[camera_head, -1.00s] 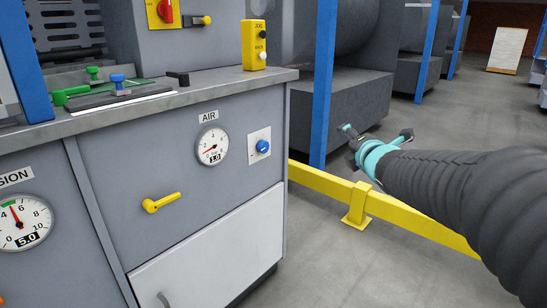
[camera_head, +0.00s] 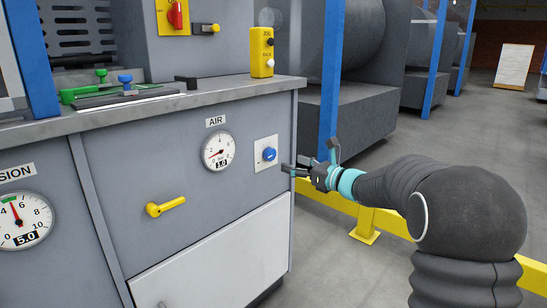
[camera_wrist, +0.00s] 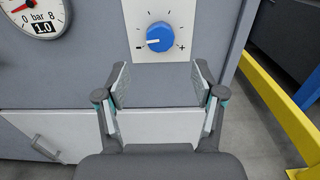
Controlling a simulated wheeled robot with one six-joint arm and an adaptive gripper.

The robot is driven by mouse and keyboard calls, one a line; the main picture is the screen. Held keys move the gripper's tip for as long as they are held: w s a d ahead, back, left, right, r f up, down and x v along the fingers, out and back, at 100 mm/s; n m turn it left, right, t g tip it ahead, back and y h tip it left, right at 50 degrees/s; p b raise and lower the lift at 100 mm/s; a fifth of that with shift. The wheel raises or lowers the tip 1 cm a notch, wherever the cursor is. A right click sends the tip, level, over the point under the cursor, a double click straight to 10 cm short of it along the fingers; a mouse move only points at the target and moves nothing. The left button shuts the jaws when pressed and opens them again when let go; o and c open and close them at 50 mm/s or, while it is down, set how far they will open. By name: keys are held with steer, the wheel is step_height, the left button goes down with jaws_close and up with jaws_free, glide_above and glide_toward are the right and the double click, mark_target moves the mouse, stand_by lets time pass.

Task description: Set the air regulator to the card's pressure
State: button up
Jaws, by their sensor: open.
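The air regulator is a round blue knob (camera_head: 269,154) on a white plate (camera_head: 266,140) on the grey cabinet front. In the wrist view the blue knob (camera_wrist: 160,37) sits between a minus and a plus mark, its white pointer line turned toward the minus side. The air gauge (camera_head: 217,148) left of it reads 1.0; the gauge (camera_wrist: 33,16) also shows 1.0 bar in the wrist view. My gripper (camera_head: 308,162) is just right of and below the knob. In the wrist view my gripper (camera_wrist: 160,85) is open and empty, fingers below the knob, apart from it. No pressure card is readable.
A yellow lever (camera_head: 166,206) is on the cabinet left of the knob. A yellow guard rail (camera_head: 365,224) runs to the right of the cabinet. A yellow button box (camera_head: 262,52) stands on the counter above. A second gauge (camera_head: 20,222) at left reads 5.0.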

mark_target(273, 155)
steer(key=x, duration=0.8)
steer(key=shift+w+a, duration=0.25)
steer(key=c, duration=1.1)
